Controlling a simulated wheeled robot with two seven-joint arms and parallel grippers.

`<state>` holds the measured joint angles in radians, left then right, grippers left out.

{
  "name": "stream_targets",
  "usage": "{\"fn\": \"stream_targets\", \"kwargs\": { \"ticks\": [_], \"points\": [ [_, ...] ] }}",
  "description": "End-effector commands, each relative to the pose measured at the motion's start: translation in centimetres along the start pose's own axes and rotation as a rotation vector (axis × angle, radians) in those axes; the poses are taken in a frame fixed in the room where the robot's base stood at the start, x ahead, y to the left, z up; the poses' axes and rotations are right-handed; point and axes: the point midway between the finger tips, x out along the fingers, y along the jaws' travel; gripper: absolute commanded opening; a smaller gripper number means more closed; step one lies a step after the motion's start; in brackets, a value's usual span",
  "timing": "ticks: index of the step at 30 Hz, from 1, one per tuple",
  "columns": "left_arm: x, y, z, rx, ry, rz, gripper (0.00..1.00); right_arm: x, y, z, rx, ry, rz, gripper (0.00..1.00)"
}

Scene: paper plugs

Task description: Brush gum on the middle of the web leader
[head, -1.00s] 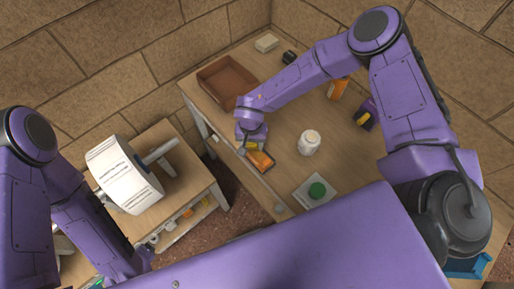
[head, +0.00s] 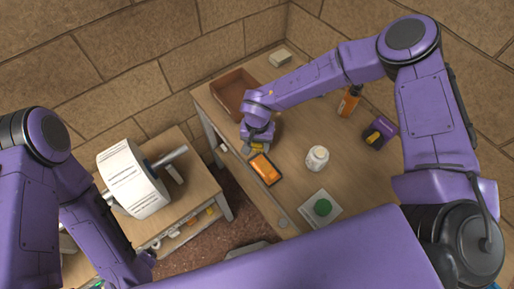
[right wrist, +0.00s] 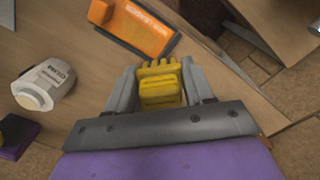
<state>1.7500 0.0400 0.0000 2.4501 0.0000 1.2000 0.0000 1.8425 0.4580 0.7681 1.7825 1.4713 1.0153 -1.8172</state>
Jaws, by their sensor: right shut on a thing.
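My right gripper (head: 258,148) is over the near left part of the larger table. It is shut on a yellow piece with a ridged edge, which shows between the fingers in the right wrist view (right wrist: 160,86). A white bottle (head: 317,158) stands upright to its right; in the right wrist view the lettered bottle (right wrist: 46,84) is at the left. A large printed paper roll (head: 133,178) sits on a bar at the left table. I cannot make out the web leader as a separate part. My left arm comes down at the left, its gripper not visible.
An orange block with dark edging (head: 265,169) lies just below the right gripper. A brown open box (head: 232,92), an orange bottle (head: 349,101), a purple-and-yellow item (head: 379,133) and a green round thing on a white sheet (head: 322,207) are also there. A gap separates the tables.

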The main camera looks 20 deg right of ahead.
Motion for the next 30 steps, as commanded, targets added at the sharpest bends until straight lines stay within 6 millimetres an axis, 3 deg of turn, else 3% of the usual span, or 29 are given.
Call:
{"fn": "stream_targets", "kwargs": {
  "ticks": [11,21,30],
  "points": [
    [0.0,0.0,0.0,0.0,0.0,0.0,0.83,-0.5,0.0,0.0,0.0,0.0,-0.001,0.14],
    [0.0,0.0,0.0,0.0,0.0,0.0,0.83,-3.4,0.0,0.1,0.001,0.0,-0.001,0.14],
    [0.0,0.0,0.0,0.0,0.0,0.0,0.83,-3.4,0.0,0.1,0.0,0.0,0.0,0.14]
  ]
}}
